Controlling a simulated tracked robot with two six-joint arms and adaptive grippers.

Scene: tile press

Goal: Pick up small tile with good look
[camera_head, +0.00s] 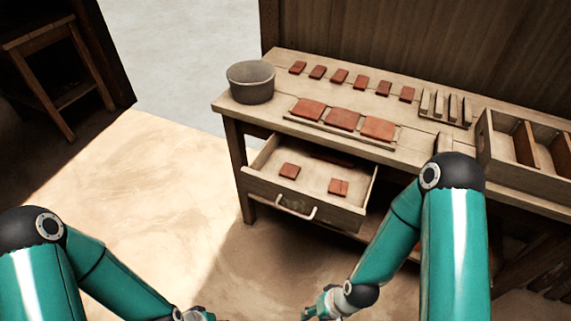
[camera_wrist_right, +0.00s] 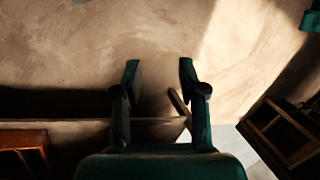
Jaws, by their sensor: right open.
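Small reddish tiles (camera_head: 338,76) lie in a spaced row along the back of the workbench. Two more small tiles, one at left (camera_head: 289,171) and one at right (camera_head: 338,187), lie flat and apart in the open drawer (camera_head: 262,185). Three larger tiles (camera_head: 342,119) sit on a board in front of the row. Surface flaws are too small to tell. My right gripper (camera_wrist_right: 158,70) is open and empty in the wrist view, over bare floor; in the head view it is at the bottom edge, below the drawer. My left gripper (camera_head: 205,315) is mostly cut off.
A grey bucket (camera_head: 251,82) stands at the bench's left end. A slatted rack (camera_head: 446,107) and a wooden compartment box (camera_head: 488,150) stand at the right. The drawer juts out with a pale handle (camera_head: 296,207). Floor in front is clear; a stool (camera_head: 62,75) is far left.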

